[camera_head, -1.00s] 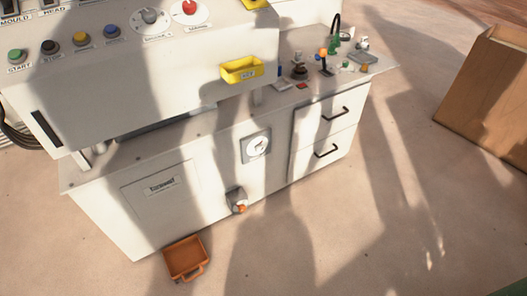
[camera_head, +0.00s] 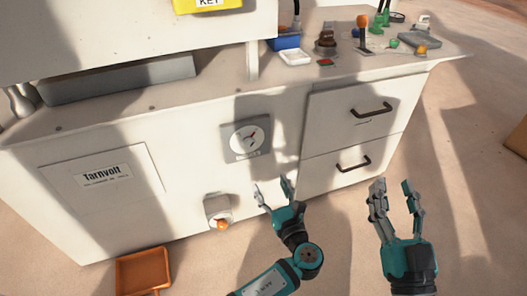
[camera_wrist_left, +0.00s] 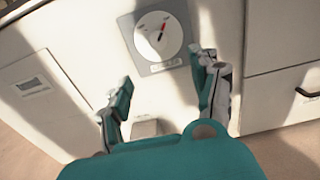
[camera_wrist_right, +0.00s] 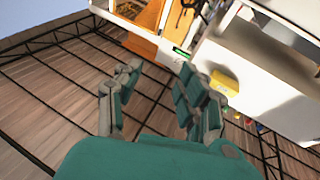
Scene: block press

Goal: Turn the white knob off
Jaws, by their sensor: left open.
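A round white dial (camera_head: 244,139) with a red and dark pointer sits on a grey square plate on the cabinet front. It also shows in the left wrist view (camera_wrist_left: 158,37). I cannot tell whether it is a knob or a gauge; no other white knob is clear now. My left gripper (camera_head: 272,187) is open and empty, below and slightly right of the dial in the head view, apart from it. In the left wrist view the dial lies beyond its fingers. My right gripper (camera_head: 394,195) is open and empty, in front of the drawers' right side.
A small grey fitting with an orange tip (camera_head: 219,212) protrudes below the dial. Two drawers with dark handles (camera_head: 353,161) are to the right. An orange tray (camera_head: 143,272) lies on the floor. Small items, including a blue box (camera_head: 287,42), crowd the worktop.

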